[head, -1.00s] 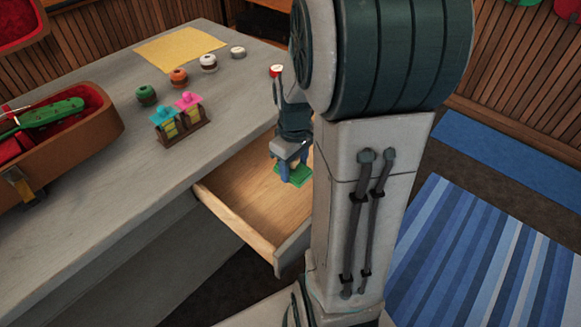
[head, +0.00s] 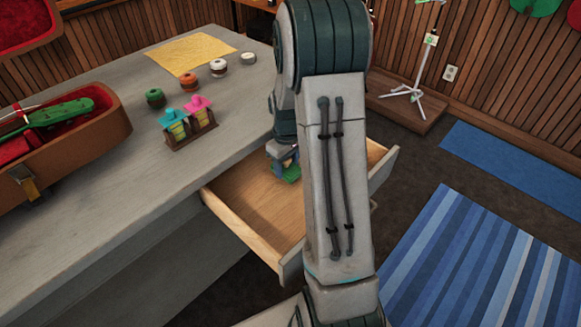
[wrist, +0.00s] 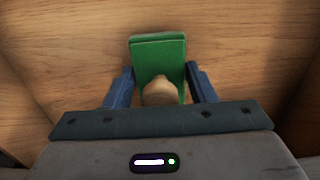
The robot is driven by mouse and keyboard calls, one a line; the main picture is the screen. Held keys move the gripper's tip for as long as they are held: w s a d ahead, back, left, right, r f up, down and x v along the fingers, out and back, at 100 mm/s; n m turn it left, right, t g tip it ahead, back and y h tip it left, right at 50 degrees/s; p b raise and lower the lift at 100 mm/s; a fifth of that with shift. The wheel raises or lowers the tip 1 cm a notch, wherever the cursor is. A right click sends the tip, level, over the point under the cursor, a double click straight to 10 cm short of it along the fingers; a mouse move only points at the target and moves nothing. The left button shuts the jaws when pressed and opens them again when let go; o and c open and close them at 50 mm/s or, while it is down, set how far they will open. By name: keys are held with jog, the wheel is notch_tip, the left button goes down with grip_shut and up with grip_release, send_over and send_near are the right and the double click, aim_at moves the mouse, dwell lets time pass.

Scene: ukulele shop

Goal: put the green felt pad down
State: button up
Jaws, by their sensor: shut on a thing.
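The green felt pad (wrist: 159,50) is a green block with a rounded tan knob (wrist: 158,92) on its near side. In the wrist view it sits between the two blue fingers of my gripper (wrist: 161,78), which is shut on it. In the head view a bit of the pad (head: 292,174) shows under my gripper (head: 285,166), inside the open wooden drawer (head: 245,205). Bare drawer wood surrounds the pad. I cannot tell whether the pad touches the drawer floor. My arm hides part of the drawer.
The grey counter (head: 110,190) holds a small rack with pink and blue-topped items (head: 190,122), several round pots (head: 190,80), a yellow cloth (head: 190,53) and an open ukulele case (head: 75,150). The drawer's front-left floor is clear. A white stand (head: 415,85) is at back right.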

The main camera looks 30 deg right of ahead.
jog(key=shift+f, duration=0.75)
jog(key=shift+f, duration=0.1)
jog(key=o, duration=0.9)
jog(key=shift+o, duration=0.2)
